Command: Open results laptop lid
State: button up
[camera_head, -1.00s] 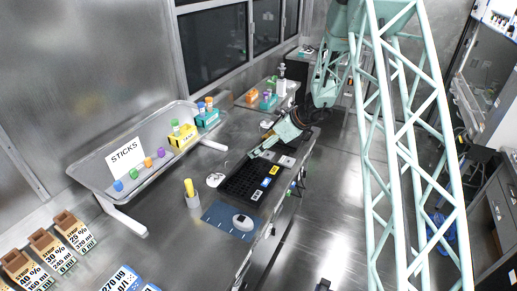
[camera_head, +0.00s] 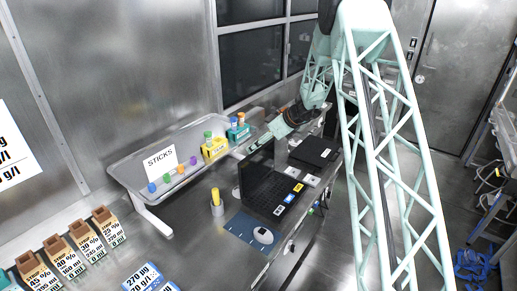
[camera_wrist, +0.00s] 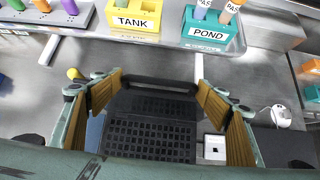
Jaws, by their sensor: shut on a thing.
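The black laptop lies on the steel bench in the head view, with its keyboard (camera_head: 268,189) exposed. Its dark lid (camera_head: 257,166) stands raised from the back-left side of the keyboard. My gripper (camera_head: 250,147) is at the lid's upper edge, reaching in from the back right. In the wrist view, my gripper (camera_wrist: 157,92) has its two brown pads on either side of the lid (camera_wrist: 160,84), which shows as a dark bar between them. The laptop keyboard (camera_wrist: 150,140) shows beyond it. The exact contact is hard to see.
A blue mat with a white mouse (camera_head: 263,235) lies in front of the laptop. A yellow-topped cup (camera_head: 217,202) stands left. A tray labelled STICKS (camera_head: 128,172), a yellow TANK rack (camera_wrist: 134,18) and a teal POND rack (camera_wrist: 209,30) are behind. Another dark flat device (camera_head: 316,151) lies right.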

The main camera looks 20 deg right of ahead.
jog(key=shift+w+a+r, duration=0.15)
jog(key=shift+w+a, duration=0.55)
jog(key=shift+w, duration=0.35)
jog(key=o, duration=1.1)
jog(key=shift+s, duration=0.1)
jog(key=v, duration=1.1)
jog(key=shift+s+d+r, duration=0.15)
jog(key=shift+s+r, duration=0.1)
